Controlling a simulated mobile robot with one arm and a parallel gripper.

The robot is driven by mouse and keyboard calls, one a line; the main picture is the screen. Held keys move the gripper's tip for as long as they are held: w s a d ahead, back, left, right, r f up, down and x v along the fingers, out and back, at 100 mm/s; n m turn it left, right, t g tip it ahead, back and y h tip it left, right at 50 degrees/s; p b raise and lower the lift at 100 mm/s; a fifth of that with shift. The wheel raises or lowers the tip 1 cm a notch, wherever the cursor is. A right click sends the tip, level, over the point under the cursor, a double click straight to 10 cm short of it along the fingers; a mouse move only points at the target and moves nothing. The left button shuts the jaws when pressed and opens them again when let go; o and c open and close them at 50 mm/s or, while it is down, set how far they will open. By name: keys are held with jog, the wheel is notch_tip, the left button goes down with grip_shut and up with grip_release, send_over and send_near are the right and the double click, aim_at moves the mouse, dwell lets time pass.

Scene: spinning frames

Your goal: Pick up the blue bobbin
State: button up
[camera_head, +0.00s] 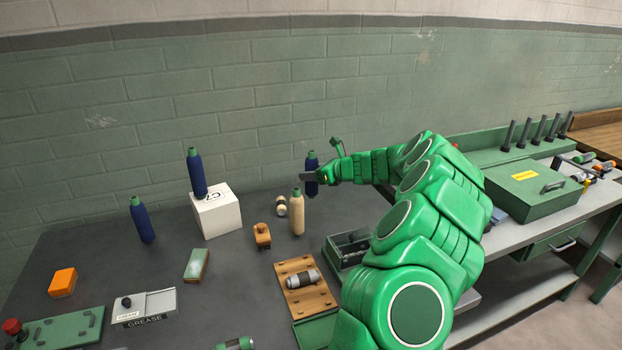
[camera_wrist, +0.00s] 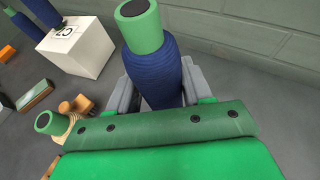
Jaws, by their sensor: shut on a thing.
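A dark blue bobbin with a green top (camera_head: 311,160) stands upright at the end of my arm in the head view. In the wrist view this blue bobbin (camera_wrist: 152,65) sits between the grey fingers of my gripper (camera_wrist: 157,92), which is shut on it. My gripper also shows in the head view (camera_head: 312,177). I cannot tell whether the bobbin's base touches the bench. A second blue bobbin (camera_head: 197,174) stands on a white block (camera_head: 218,214) marked C7. A third blue bobbin (camera_head: 143,222) stands on the bench, to the left.
A cream bobbin (camera_head: 297,214) stands close in front of my gripper. A small wooden piece (camera_head: 262,236) and a wooden board (camera_head: 304,296) are nearer. The wall (camera_head: 270,100) is behind. The bench has free room around the block.

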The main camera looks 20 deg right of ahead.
jog(key=s+a+r, duration=0.2)
jog(key=s+r, duration=0.4)
jog(key=s, duration=0.4)
notch_tip(320, 180, up, 17)
jog(key=a+n+g+y, duration=0.4)
jog(key=a+n+g, duration=0.1)
jog(key=a, duration=1.9)
jog(key=shift+w+a+f, duration=0.35)
jog(key=shift+w+f, duration=2.05)
jog(key=shift+f, duration=0.65)
jog(key=shift+w+a+f, duration=0.3)
jog(key=shift+w+f, duration=2.05)
jog(key=shift+f, duration=0.65)
jog(key=shift+w+a+f, duration=0.35)
jog(key=shift+w+f, duration=2.05)
jog(key=shift+f, duration=0.65)
